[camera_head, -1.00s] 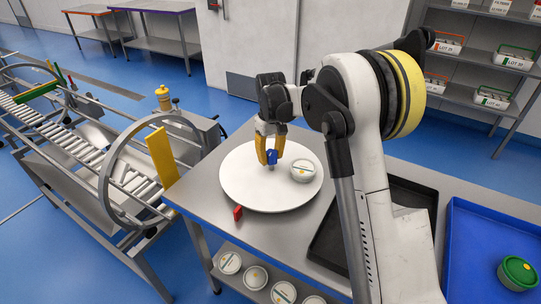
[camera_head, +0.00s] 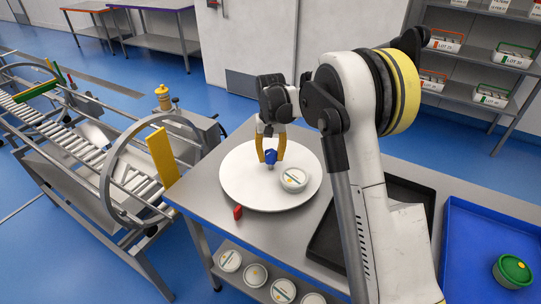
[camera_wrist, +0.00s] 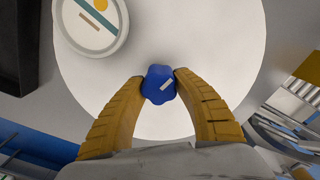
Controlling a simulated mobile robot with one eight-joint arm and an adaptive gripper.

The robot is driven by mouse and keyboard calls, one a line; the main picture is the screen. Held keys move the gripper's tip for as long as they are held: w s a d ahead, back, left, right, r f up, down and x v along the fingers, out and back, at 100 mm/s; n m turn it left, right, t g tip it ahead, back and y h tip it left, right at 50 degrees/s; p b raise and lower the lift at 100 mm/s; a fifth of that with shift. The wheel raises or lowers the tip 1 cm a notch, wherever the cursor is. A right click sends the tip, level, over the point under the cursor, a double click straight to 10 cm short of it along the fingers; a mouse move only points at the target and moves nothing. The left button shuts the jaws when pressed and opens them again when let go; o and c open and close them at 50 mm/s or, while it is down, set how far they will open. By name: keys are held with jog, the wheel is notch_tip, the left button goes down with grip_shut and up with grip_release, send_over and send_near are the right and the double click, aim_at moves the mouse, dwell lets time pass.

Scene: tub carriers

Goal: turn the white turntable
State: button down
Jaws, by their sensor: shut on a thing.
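The white turntable (camera_head: 240,185) is a round disc on the steel table. My gripper (camera_head: 271,158) is shut on the blue knob (camera_head: 270,155) standing on the disc. In the wrist view, the yellow fingers of my gripper (camera_wrist: 160,84) touch the blue knob (camera_wrist: 159,86) from both sides; a small pale mark shows on its top. A white lidded tub (camera_head: 293,179) stands on the disc, right of and nearer than the knob. The tub (camera_wrist: 92,22) is at upper left in the wrist view. A small red block (camera_head: 238,212) sits at the disc's near edge.
Several white tubs (camera_head: 256,275) sit on the lower shelf. A roller conveyor (camera_head: 95,165) with a ring and yellow plate (camera_head: 162,157) stands close on the left.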

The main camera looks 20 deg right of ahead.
jog(key=shift+s+d+m+p, duration=0.1)
jog(key=shift+m+p, duration=0.45)
jog(key=shift+m, duration=3.05)
jog(key=shift+s+d+m+p, duration=0.1)
jog(key=shift+m+p, duration=0.2)
jog(key=shift+m, duration=3.3)
jog(key=c, duration=0.9)
grip_release()
notch_tip(320, 180, up, 12)
